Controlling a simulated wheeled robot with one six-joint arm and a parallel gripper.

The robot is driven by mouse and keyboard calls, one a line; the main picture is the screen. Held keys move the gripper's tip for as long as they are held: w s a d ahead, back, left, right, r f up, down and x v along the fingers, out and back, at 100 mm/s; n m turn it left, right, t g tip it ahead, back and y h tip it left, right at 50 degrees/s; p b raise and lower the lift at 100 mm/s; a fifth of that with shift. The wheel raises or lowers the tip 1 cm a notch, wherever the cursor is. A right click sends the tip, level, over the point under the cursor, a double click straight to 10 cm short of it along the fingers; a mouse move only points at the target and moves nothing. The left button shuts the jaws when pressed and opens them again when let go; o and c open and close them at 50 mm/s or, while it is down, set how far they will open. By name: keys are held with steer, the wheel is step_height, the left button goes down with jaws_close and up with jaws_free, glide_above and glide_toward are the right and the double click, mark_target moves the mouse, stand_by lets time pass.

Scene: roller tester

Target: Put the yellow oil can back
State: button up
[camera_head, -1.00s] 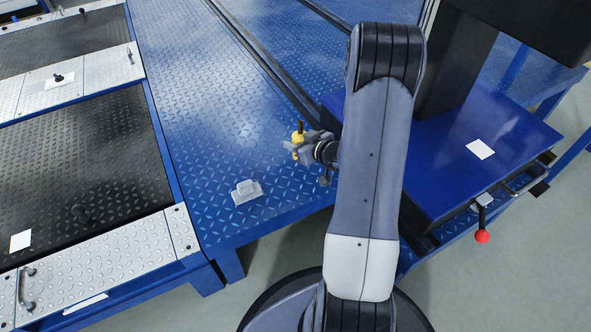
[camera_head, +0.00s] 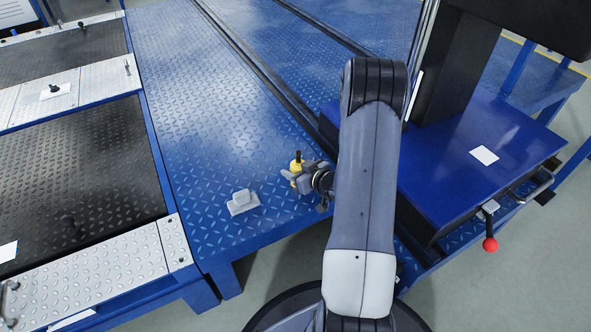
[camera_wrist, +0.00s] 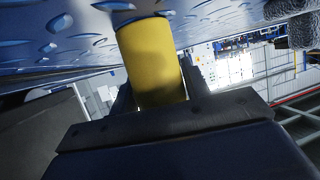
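The yellow oil can (camera_head: 295,167) with a dark top is upright between the fingers of my gripper (camera_head: 297,178), at the right part of the blue diamond-plate deck (camera_head: 200,110) in the head view. In the wrist view the can's yellow body (camera_wrist: 152,62) fills the middle between the dark fingers, which appear to close on it. Its end is close to the blue plate in that view; I cannot tell whether it touches. A small grey holder (camera_head: 243,201) sits on the deck to the left of the gripper, apart from the can.
A blue cabinet (camera_head: 470,175) with a white card on top and a red-knobbed lever (camera_head: 490,244) stands right of my arm. Black and silver roller covers (camera_head: 80,170) lie left. Dark rails (camera_head: 260,70) run along the deck. The deck around the grey holder is clear.

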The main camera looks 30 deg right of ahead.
steer(key=o, duration=0.3)
steer(key=shift+o, duration=0.2)
steer(key=shift+r, duration=0.2)
steer(key=shift+s+d+r+p, duration=0.1)
steer(key=shift+s+r+p, duration=0.1)
steer(key=shift+s+p, duration=0.1)
steer(key=p+v, duration=0.3)
steer(key=v, duration=0.8)
steer(key=shift+s, duration=0.15)
